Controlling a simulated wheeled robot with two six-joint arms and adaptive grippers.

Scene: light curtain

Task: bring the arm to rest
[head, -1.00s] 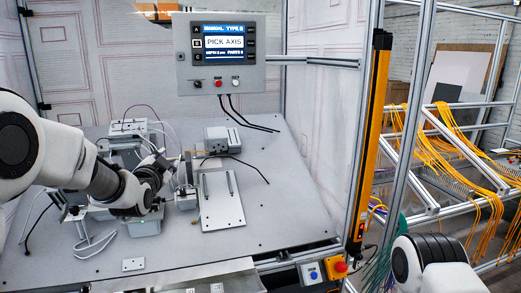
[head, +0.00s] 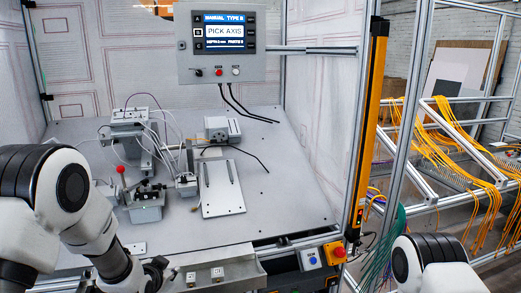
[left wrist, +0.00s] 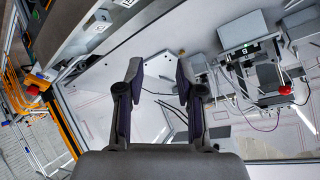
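My left arm comes in from the left in the head view, and my left gripper (head: 158,272) is low at the front edge of the work table (head: 275,200), beside the front metal tray. In the left wrist view the two fingers of the left gripper (left wrist: 158,75) stand apart with nothing between them. The gripper is clear of the fixtures on the table. Of my right arm only a white and black link shows at the lower right of the head view. Its gripper is out of view.
A fixture with a red knob (head: 121,169) stands left on the table, with a flat metal plate (head: 222,188) right of it. The metal tray (head: 220,273) lies along the front. An orange light-curtain post (head: 368,130) and button boxes (head: 311,258) stand right.

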